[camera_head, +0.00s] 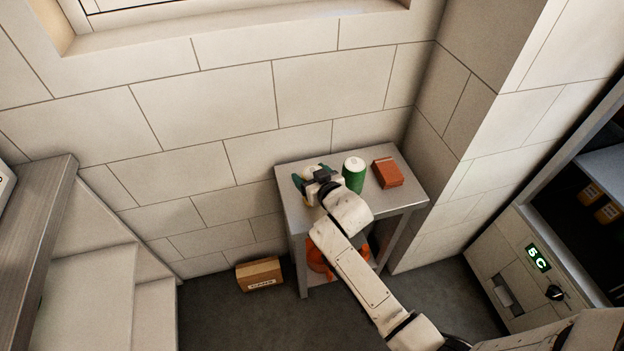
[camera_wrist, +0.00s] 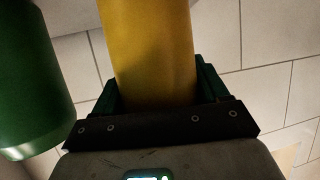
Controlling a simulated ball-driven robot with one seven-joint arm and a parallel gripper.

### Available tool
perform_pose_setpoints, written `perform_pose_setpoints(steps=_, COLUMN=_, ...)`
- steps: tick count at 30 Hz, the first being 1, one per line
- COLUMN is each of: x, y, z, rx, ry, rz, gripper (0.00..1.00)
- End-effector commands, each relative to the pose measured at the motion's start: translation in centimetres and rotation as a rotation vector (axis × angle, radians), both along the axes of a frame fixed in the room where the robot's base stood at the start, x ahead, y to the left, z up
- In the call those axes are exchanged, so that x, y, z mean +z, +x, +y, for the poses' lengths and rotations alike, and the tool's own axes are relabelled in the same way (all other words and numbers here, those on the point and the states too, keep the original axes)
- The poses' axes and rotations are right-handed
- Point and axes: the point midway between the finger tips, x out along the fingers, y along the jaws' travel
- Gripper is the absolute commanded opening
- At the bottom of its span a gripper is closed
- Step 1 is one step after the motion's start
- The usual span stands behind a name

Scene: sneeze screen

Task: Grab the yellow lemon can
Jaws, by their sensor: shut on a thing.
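The yellow can (camera_wrist: 150,55) fills the middle of the wrist view, upright between the two green fingers of my gripper (camera_wrist: 155,90). My gripper is shut on it. In the head view my gripper (camera_head: 318,178) is over the left part of the small grey table (camera_head: 405,197), and it hides most of the can there. I cannot tell whether the can touches the tabletop.
A green can with a white top (camera_head: 354,175) stands just right of my gripper; it also shows in the wrist view (camera_wrist: 30,80). A red-brown box (camera_head: 388,173) lies further right. The wall is close behind. An orange object (camera_head: 318,262) is under the table, a cardboard box (camera_head: 259,274) on the floor.

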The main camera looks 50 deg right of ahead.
Motion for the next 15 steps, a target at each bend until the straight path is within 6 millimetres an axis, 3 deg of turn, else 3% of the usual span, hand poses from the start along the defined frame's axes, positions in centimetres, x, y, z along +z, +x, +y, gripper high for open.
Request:
perform_pose_setpoints(steps=8, x=3.2, y=0.1, z=0.0, rx=0.000, ry=-0.002, rz=-0.007, gripper=0.29)
perform_pose_setpoints(steps=15, x=7.4, y=-3.4, z=1.4, rx=0.001, ry=-0.002, rz=-0.004, gripper=0.29)
